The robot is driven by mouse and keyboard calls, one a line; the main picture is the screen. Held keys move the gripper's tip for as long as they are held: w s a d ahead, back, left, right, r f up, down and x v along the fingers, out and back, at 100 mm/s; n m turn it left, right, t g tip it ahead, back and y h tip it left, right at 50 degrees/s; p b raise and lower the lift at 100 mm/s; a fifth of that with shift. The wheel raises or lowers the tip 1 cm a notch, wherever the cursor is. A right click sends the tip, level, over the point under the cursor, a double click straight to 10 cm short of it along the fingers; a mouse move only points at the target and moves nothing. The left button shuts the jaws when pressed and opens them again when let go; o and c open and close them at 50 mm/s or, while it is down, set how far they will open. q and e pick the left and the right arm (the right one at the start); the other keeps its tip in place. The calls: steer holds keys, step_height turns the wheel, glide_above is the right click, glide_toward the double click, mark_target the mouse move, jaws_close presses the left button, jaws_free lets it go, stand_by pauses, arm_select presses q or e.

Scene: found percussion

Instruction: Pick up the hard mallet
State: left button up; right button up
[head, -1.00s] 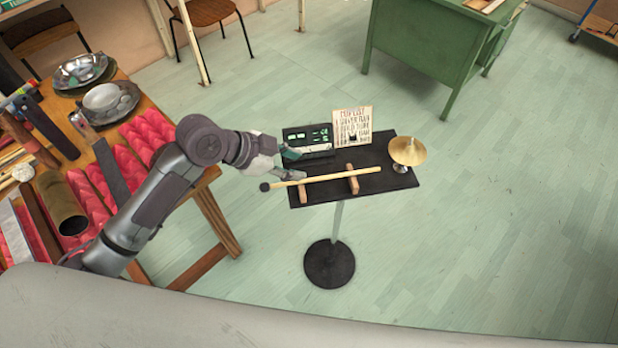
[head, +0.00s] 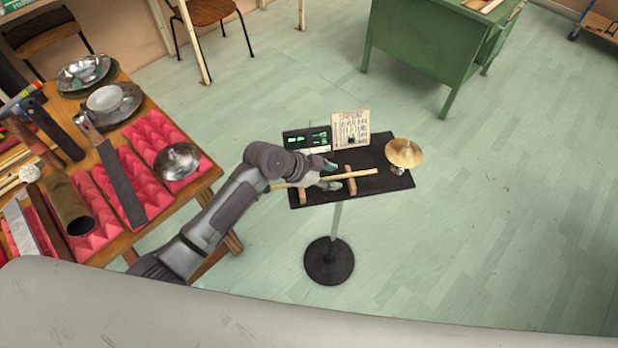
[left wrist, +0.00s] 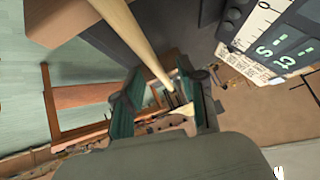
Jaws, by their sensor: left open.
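The mallet (head: 366,172) is a pale wooden stick lying across two wooden blocks on a small black stand table (head: 383,184). Its dark head, at the left end, is hidden behind my left arm. My left gripper (head: 331,175) is over the stick between the two blocks, with its jaws open. In the left wrist view, the stick (left wrist: 142,38) runs into the space between the green-padded fingers of the gripper (left wrist: 158,97). Whether either finger touches it I cannot tell. My right gripper is out of view.
A brass cymbal (head: 404,153) stands at the table's right end. A dark device with a green display (head: 307,140) and a written card (head: 350,129) are at the back edge. A wooden bench (head: 205,183) with pans, tools and red foam is at left. Open floor lies to the right.

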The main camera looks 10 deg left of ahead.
arm_select(q)
steer(key=shift+f, duration=0.1)
jaws_close()
stand_by(0.4)
